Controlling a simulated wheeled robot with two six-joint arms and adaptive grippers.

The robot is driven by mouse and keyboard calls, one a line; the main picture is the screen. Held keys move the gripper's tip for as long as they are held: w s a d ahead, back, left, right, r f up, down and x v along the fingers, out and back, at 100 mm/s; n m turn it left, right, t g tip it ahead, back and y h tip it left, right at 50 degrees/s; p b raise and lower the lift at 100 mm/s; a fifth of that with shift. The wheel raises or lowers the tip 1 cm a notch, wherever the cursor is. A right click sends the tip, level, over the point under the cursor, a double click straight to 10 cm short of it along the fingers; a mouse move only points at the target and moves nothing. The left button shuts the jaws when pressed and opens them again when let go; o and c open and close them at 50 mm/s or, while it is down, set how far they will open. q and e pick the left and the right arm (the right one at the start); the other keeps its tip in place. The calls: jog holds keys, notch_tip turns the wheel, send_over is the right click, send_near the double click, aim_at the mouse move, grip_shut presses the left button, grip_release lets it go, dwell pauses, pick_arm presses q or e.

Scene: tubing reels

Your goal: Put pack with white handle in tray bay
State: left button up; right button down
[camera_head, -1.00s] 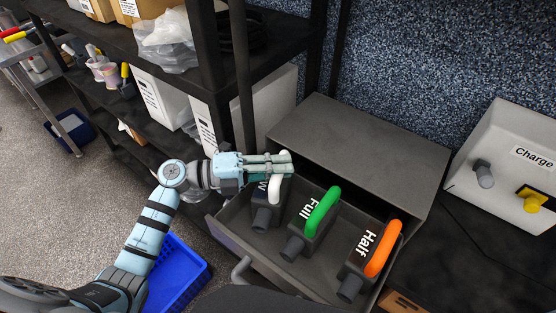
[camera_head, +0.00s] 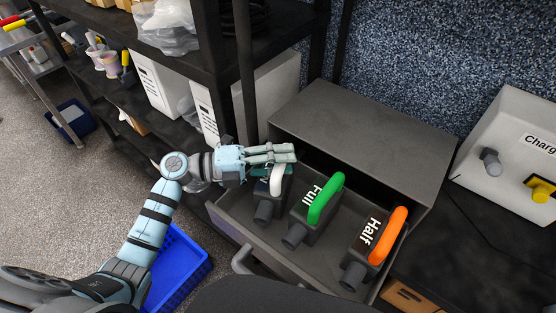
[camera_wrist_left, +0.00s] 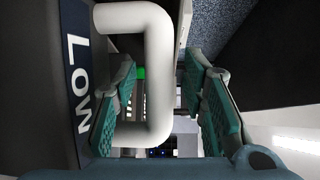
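The pack with the white handle (camera_head: 268,207) stands in the open grey drawer, at the left of the row. Its label reads "LOW" in the left wrist view (camera_wrist_left: 78,80). My left gripper (camera_head: 292,153) is at the top of its white handle (camera_head: 277,181). In the left wrist view my left gripper (camera_wrist_left: 165,100) is open, with one finger inside the loop and one outside. The handle bar (camera_wrist_left: 160,70) runs between them with narrow gaps. My right gripper is not in view. I cannot tell which place is the tray bay.
A green-handled "Full" pack (camera_head: 312,216) and an orange-handled "Half" pack (camera_head: 372,250) stand beside it in the drawer (camera_head: 262,246). A box marked "Charge" (camera_head: 515,150) is at the right. A blue basket (camera_head: 180,268) is on the floor. Black shelving (camera_head: 215,65) stands close behind my left arm.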

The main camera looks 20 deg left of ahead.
pick_arm(q)
jog(key=shift+a+r, duration=0.1)
jog(key=b+v, duration=0.2)
jog(key=v, duration=1)
jog(key=shift+w, duration=0.1)
